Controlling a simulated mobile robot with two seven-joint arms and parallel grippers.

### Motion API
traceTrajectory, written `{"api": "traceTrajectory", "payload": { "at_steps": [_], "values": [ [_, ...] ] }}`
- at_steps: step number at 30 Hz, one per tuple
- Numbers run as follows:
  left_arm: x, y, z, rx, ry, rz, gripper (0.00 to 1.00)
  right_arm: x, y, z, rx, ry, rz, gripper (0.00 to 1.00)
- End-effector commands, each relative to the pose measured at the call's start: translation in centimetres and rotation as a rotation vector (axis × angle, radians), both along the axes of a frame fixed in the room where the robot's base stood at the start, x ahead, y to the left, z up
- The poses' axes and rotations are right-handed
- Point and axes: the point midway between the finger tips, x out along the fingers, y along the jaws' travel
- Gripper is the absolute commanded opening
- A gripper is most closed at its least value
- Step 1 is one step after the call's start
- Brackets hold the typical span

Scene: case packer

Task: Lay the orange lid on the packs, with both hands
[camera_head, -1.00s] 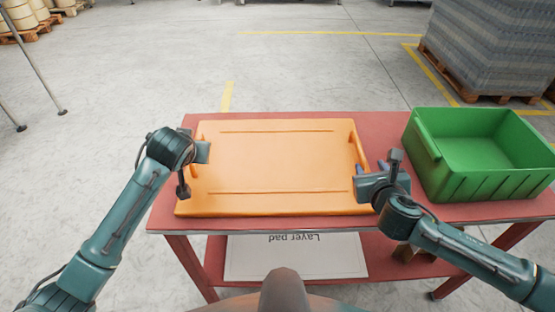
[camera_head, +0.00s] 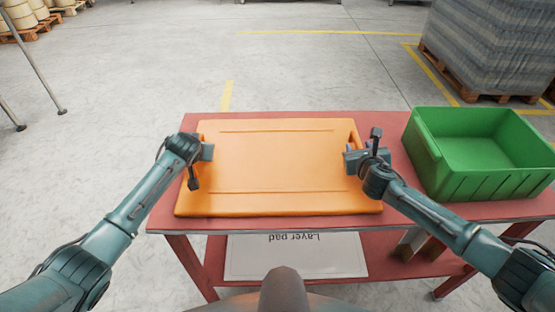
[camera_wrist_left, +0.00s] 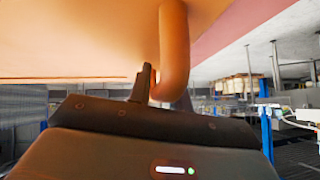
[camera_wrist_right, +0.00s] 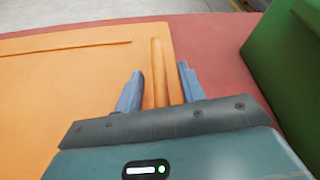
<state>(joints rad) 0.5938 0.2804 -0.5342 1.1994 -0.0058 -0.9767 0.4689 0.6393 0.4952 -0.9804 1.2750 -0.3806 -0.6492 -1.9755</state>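The orange lid (camera_head: 265,160) lies flat on the red table, with a raised handle bar along its left and right edges. My right gripper (camera_head: 352,159) is at the right handle. In the right wrist view its two blue-grey fingers (camera_wrist_right: 158,90) stand open, one on each side of the handle bar (camera_wrist_right: 158,70), with gaps showing. My left gripper (camera_head: 192,165) is at the left handle. In the left wrist view the left handle (camera_wrist_left: 174,45) hangs close in front, with one finger beside it and the other mostly hidden behind it. No packs are visible.
A green crate (camera_head: 430,165), empty inside, stands on the red table (camera_head: 395,205) right of the lid. A sheet marked "Layer pad" (camera_head: 295,258) lies on the lower shelf. A wrapped pallet stack (camera_head: 490,50) stands on the floor behind.

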Motion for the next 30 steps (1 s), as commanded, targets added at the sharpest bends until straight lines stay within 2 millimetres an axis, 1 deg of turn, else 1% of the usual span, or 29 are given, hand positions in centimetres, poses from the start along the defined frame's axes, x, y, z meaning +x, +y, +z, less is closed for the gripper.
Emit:
{"api": "traceTrajectory", "payload": {
  "at_steps": [7, 8, 12, 15, 22, 30],
  "values": [
    [0.04, -0.04, 0.0, -0.001, -0.001, -0.001, 0.2, 0.04, 0.0, -0.01, 0.0, 0.0, 0.0, 0.4],
    [0.03, -0.04, 0.01, -0.001, -0.001, -0.001, 0.18, 0.03, 0.0, -0.01, 0.0, 0.0, 0.0, 0.38],
    [0.03, -0.04, 0.01, -0.001, -0.001, -0.001, 0.07, 0.02, -0.01, -0.01, 0.0, 0.0, 0.0, 0.27],
    [0.02, -0.03, 0.01, -0.001, -0.001, -0.001, 0.0, 0.01, -0.01, -0.02, 0.0, 0.0, -0.001, 0.18],
    [0.01, -0.02, 0.0, 0.0, 0.0, 0.0, 0.0, 0.0, -0.01, -0.02, 0.0, 0.001, -0.001, 0.0],
    [0.0, -0.02, 0.0, 0.0, 0.0, 0.0, 0.0, -0.01, -0.02, -0.04, 0.0, 0.001, -0.001, 0.0]
  ]
}}
